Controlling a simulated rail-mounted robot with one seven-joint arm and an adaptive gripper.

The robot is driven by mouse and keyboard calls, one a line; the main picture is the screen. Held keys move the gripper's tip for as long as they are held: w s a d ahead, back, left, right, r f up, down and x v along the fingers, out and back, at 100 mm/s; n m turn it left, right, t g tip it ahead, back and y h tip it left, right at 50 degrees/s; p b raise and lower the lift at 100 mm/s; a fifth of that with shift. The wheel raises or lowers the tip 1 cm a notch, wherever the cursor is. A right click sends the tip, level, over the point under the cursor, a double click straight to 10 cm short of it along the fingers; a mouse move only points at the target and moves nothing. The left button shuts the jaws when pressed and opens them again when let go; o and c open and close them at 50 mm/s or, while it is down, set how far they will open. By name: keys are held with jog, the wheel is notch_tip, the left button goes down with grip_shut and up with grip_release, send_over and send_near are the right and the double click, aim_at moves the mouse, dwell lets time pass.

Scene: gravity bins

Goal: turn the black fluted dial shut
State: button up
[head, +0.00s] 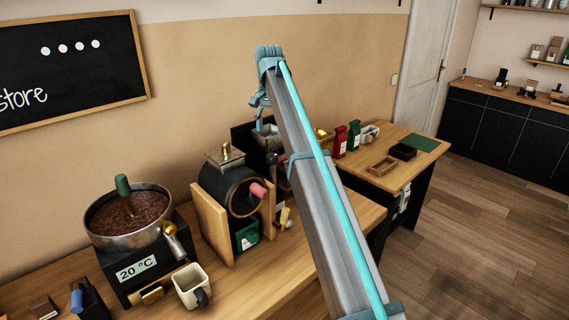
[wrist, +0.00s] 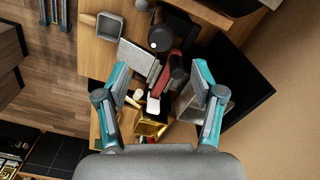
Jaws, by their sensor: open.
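A round black knob (wrist: 160,38) with a small pale mark on its top shows in the wrist view, beyond my fingertips. It looks like the black dial, but its fluting is too small to make out. I cannot pick the dial out in the head view, where my arm covers part of the bench. My gripper (wrist: 160,72) is open and empty, with its two teal fingers wide apart. The knob lies ahead of the gap between them, apart from both. In the head view my gripper (head: 258,112) hangs above the back of the bench, near a black panel.
In the wrist view a silver plate (wrist: 138,58), a red and dark cylinder (wrist: 177,68), a gold box (wrist: 150,129) and a grey bin (wrist: 216,102) crowd around. In the head view, a wooden-sided drum machine (head: 222,198) and a pan of beans (head: 130,214) stand left.

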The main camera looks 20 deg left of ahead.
aim_at(272, 155)
notch_tip(272, 155, down, 11)
jog(key=p, duration=0.3)
jog(key=shift+w, duration=0.15)
dwell(0.3)
jog(key=c, duration=1.1)
